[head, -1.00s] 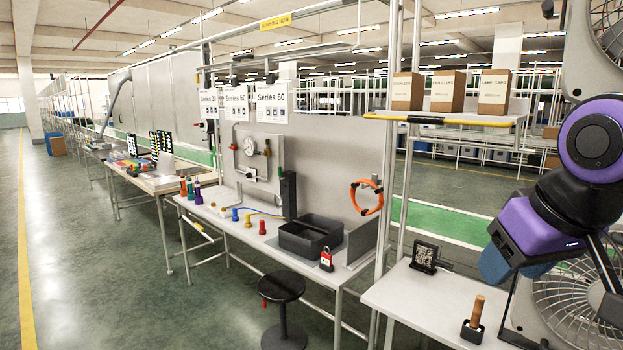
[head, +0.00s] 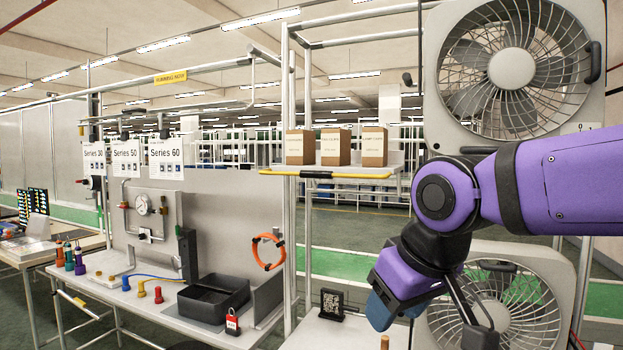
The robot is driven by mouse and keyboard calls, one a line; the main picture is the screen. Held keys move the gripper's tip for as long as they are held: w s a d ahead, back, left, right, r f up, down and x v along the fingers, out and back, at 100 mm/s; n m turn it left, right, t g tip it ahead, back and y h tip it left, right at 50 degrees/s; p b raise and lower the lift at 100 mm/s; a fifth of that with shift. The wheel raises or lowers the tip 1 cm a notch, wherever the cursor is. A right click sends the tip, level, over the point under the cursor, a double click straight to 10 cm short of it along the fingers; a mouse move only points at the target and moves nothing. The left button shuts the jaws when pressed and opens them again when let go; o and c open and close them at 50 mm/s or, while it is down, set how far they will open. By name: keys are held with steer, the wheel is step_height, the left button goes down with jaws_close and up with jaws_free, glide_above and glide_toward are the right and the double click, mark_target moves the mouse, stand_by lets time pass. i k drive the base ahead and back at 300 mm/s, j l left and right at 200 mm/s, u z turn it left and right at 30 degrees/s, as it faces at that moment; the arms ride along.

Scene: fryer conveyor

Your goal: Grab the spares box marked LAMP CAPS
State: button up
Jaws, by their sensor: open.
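Three brown cardboard boxes with pale labels stand in a row on the raised shelf. The middle box (head: 335,148) and the left box (head: 300,148) have labels too small to read surely. My gripper (head: 478,338) is low at the right, below and to the right of the boxes and well apart from them. Only part of it shows at the bottom of the head view, and I see nothing held in it.
The shelf (head: 340,172) has a yellow front edge with a black piece on it. Two large fans, the upper (head: 510,65) and the lower (head: 490,305), stand close by my arm. A post (head: 308,250) rises left of the shelf. A workbench with a black tray (head: 213,300) is left.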

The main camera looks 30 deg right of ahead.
mark_target(375, 151)
steer(key=i+j+z, duration=0.2)
steer(key=i+j, duration=0.15)
steer(key=i+j+z, duration=0.25)
steer(key=j, duration=0.25)
steer(key=i, duration=0.1)
